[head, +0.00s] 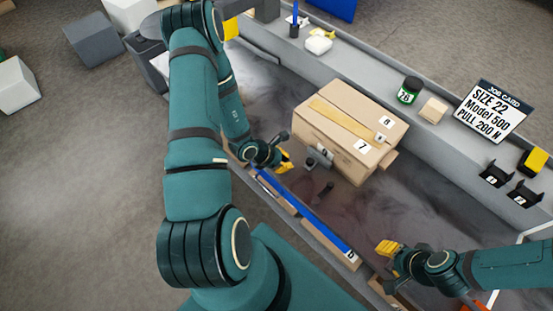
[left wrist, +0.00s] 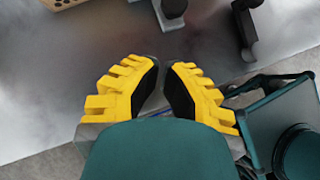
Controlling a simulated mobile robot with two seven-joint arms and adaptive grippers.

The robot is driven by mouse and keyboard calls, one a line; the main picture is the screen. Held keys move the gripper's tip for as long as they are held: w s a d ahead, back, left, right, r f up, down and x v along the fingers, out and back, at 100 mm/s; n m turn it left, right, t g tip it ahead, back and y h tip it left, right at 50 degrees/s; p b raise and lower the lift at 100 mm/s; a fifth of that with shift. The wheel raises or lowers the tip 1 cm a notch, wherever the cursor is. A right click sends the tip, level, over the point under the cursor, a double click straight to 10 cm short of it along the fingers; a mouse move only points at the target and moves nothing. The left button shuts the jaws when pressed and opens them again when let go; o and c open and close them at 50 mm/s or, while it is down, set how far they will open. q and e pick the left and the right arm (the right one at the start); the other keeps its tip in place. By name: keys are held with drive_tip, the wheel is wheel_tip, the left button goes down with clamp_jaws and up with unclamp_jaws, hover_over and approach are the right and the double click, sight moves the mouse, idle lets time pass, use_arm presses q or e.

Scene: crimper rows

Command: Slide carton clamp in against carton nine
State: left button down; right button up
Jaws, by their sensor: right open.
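A tan carton (head: 338,122) with tape and labels 7 and 8 sits on the grey bench; I cannot make out a label 9. A grey clamp-like block (head: 320,157) stands by its near left side, with a dark knob (head: 327,188) nearby. I cannot tell whether the block touches the carton. My left gripper (head: 287,161) is just left of the block. In the left wrist view its yellow fingers (left wrist: 162,66) nearly meet at the tips, with nothing seen between them. My right gripper (head: 388,248) is open and empty near the bench's front edge.
A blue bar (head: 302,215) runs along the front edge. On the back ledge are a green-banded jar (head: 409,90), a tan block (head: 433,109), a job card (head: 491,109) and black holders (head: 495,174). Bare bench lies right of the carton.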

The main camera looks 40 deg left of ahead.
sight(313, 157)
use_arm(q)
drive_tip(key=w, duration=0.1)
drive_tip(key=w+d+f, duration=0.1)
drive_tip(key=w+d, duration=0.1)
drive_tip(key=shift+w+f, duration=0.1)
drive_tip(key=shift+f, duration=0.3)
drive_tip(key=shift+w+d+f+b, duration=0.1)
drive_tip(key=shift+w+d+b, duration=0.25)
drive_tip(key=shift+w, duration=0.2)
drive_tip(key=shift+w, duration=0.1)
drive_tip(key=shift+w+d+b, duration=0.1)
drive_tip(key=shift+w+b, duration=0.2)
drive_tip(key=shift+w, duration=1.55)
